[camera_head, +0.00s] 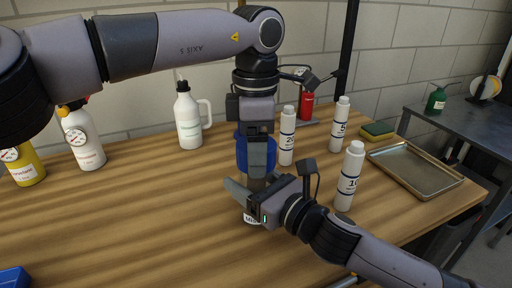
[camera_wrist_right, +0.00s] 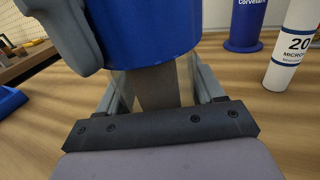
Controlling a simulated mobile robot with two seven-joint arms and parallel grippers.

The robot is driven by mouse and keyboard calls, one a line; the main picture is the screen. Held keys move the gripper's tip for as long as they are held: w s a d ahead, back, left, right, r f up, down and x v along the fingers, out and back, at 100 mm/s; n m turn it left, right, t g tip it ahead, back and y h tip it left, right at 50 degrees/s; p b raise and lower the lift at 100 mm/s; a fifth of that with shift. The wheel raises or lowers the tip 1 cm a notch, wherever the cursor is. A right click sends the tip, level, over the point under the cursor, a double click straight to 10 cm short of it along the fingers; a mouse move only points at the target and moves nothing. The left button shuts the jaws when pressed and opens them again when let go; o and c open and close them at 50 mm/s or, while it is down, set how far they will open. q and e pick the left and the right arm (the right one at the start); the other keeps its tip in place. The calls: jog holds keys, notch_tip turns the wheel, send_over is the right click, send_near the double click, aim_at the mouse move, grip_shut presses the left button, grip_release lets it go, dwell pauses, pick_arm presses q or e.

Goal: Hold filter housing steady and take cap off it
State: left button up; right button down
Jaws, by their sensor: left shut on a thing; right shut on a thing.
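The filter housing, a clear brownish body in the right wrist view (camera_wrist_right: 160,88), stands between the fingers of my right gripper (camera_head: 251,197), which is shut on it just above the table. A wide blue cap (camera_wrist_right: 145,30) sits over the housing's upper end. I cannot tell whether it is still seated or slightly lifted. My left gripper (camera_head: 257,160) comes down from above and is shut on the cap; one grey finger (camera_wrist_right: 68,30) lies against its side. In the head view blue shows around the left gripper, and the grippers hide most of the housing.
White tubes marked with numbers (camera_head: 287,140) (camera_head: 348,178) (camera_head: 339,128) stand to the right. A blue Corvelane-labelled object (camera_wrist_right: 246,25) stands behind. A metal tray (camera_head: 443,184), sponge (camera_head: 378,131) and white jug (camera_head: 188,120) are farther off. The left front table is mostly clear.

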pick_arm(q)
jog(key=n, duration=0.6)
pick_arm(e)
jog(key=shift+f, duration=0.1)
pick_arm(q)
jog(key=n, duration=1.6)
jog(key=shift+r, duration=0.1)
jog(key=shift+r, duration=0.1)
jog(key=shift+r, duration=1)
